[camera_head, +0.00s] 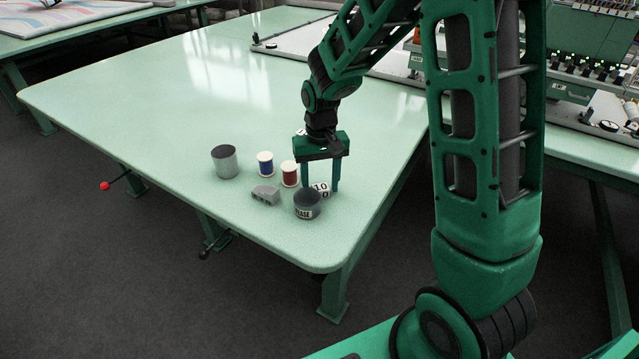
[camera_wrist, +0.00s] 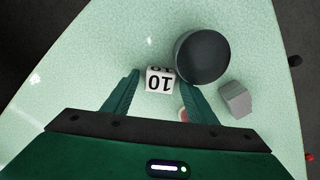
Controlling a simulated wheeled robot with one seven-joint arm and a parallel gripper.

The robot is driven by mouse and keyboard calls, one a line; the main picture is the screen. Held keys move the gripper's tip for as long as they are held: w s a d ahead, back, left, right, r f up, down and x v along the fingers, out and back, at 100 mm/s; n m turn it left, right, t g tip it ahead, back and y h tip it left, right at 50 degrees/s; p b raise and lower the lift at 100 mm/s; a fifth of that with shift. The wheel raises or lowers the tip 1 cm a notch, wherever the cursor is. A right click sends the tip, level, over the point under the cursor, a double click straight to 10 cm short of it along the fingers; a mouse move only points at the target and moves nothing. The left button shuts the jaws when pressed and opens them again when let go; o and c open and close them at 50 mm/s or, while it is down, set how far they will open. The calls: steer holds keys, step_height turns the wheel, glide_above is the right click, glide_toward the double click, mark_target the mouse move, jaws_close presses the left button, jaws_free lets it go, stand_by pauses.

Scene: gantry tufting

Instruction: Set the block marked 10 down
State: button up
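The white block marked 10 (camera_head: 322,187) stands on the pale green table (camera_head: 215,95), partly hidden behind a dark tin in the head view. In the wrist view the block (camera_wrist: 160,80) lies between the fingertips of my gripper (camera_wrist: 160,82), with "10" on two of its faces. My gripper (camera_head: 321,188) points down over the table and is open. A narrow gap shows on each side of the block, so neither finger appears to touch it.
The dark tin (camera_head: 307,206) stands close to the block; it is also beside my right finger in the wrist view (camera_wrist: 203,54). A grey block (camera_head: 265,195), red spool (camera_head: 289,174), blue spool (camera_head: 265,164) and grey tin (camera_head: 224,161) are left. The table's back is clear.

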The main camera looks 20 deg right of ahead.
mark_target(320, 187)
steer(key=shift+r, duration=0.1)
step_height(320, 187, up, 12)
stand_by(0.7)
steer(key=s+d+r+m, duration=0.1)
steer(key=s+d, duration=0.5)
steer(key=s, duration=0.3)
steer(key=s+d+r+m, duration=0.2)
steer(key=s+d, duration=0.5)
steer(key=s, duration=0.3)
steer(key=shift+s, duration=0.25)
steer(key=shift+m, duration=0.8)
steer(key=s, duration=0.3)
steer(key=s+d+f, duration=0.1)
steer(key=s, duration=0.5)
steer(key=shift+s+d+f, duration=0.2)
steer(key=shift+d+f, duration=0.2)
steer(key=shift+c, duration=1.2)
steer(key=shift+s, duration=0.25)
steer(key=c, duration=0.3)
steer(key=shift+d, duration=0.1)
